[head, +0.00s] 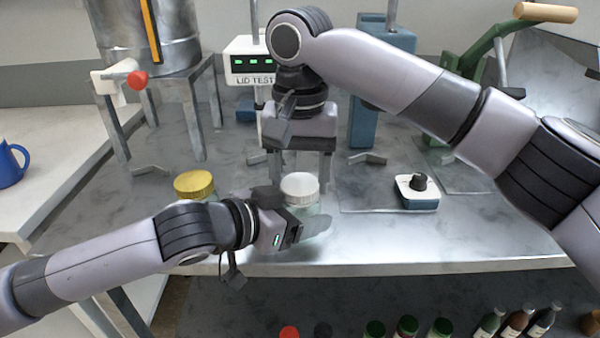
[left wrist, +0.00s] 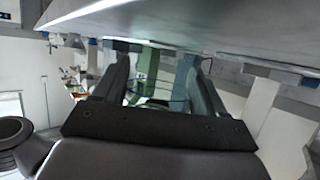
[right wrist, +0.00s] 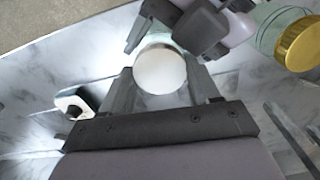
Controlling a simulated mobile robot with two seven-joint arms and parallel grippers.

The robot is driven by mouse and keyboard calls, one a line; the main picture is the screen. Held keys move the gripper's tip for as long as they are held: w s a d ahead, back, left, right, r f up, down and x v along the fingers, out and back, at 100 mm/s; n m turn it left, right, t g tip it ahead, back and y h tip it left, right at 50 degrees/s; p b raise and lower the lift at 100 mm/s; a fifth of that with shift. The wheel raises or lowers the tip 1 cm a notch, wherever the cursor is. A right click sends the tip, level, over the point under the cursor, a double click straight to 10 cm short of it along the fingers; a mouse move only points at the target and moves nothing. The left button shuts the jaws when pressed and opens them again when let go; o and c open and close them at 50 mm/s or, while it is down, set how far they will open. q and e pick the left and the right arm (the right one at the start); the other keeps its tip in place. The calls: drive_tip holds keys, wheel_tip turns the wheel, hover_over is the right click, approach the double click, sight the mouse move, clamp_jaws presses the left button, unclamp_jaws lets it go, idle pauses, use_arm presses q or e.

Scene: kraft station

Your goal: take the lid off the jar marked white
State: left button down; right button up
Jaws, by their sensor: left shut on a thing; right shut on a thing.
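The jar with the white lid (head: 300,184) stands near the front edge of the bench. Its clear glass body (head: 316,222) is mostly hidden behind my left gripper (head: 303,214), which is shut on it from the side. My right gripper (head: 299,170) comes from above and is shut on the white lid, which also shows between its fingers in the right wrist view (right wrist: 160,70). The lid looks seated on or right above the jar; a small gap cannot be told. No marking on the jar is readable. The left wrist view shows clear glass between the left fingers (left wrist: 155,95).
A jar with a gold lid (head: 194,184) stands just left, partly behind my left arm. A lid tester (head: 252,66) with green lights is behind. A small device with a black knob (head: 417,190) sits at right. Bottles and jars (head: 440,328) stand below the bench's front edge.

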drive_tip(key=o, duration=1.2)
drive_tip(key=shift+c, duration=0.2)
drive_tip(key=shift+a, duration=0.1)
